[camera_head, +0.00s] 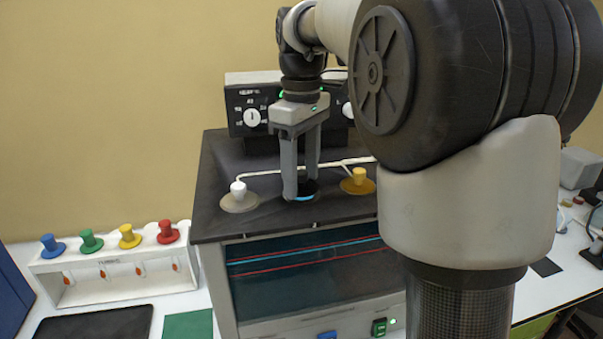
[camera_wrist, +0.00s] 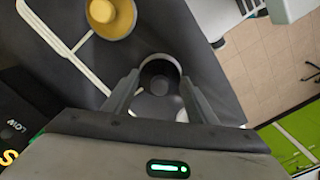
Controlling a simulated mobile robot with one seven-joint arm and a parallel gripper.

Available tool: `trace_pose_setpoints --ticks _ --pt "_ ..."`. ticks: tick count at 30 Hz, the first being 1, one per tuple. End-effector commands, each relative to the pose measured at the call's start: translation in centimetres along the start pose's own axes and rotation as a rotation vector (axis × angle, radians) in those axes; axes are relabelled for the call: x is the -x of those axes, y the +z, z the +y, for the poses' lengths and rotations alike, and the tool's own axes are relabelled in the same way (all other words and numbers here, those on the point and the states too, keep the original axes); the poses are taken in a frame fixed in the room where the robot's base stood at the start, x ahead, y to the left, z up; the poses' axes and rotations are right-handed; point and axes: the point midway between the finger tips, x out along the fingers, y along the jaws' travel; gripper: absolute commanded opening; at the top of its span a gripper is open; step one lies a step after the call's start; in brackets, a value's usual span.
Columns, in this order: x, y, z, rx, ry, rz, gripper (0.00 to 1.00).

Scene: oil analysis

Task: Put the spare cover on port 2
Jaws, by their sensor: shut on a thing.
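My gripper (camera_head: 301,188) points down over the middle port of the black-topped bath (camera_head: 222,180), with its fingers shut on a dark round cover (camera_wrist: 159,76). In the wrist view the cover sits between the fingertips (camera_wrist: 159,88). In the head view the fingers mostly hide it, and a light blue patch (camera_head: 304,198) shows just below them. I cannot tell whether the cover is seated or just above the port. A white-knobbed cover (camera_head: 239,195) sits on the left port and a yellow-knobbed cover (camera_head: 359,181) on the right one, also in the wrist view (camera_wrist: 110,16).
A white rack (camera_head: 120,285) at the left holds blue, green, yellow and red stoppers. A black mat (camera_head: 95,323) and a green mat (camera_head: 188,325) lie before it. A black control box (camera_head: 250,105) with dials stands behind the port row. White lines run along the bath top.

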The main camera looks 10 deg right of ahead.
Motion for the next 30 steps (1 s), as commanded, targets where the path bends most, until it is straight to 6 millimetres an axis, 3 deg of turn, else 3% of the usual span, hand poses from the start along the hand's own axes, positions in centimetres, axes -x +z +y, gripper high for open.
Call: trace_pose_setpoints --ticks 23,24,27,30 --pt "-0.84 0.06 -0.01 0.000 0.000 0.000 0.29" --pt "-0.84 0.06 -0.01 0.000 0.000 0.000 0.55" --pt "-0.84 0.06 -0.01 0.000 0.000 0.000 0.72" --pt "-0.85 0.06 -0.01 0.000 0.000 0.000 0.74"
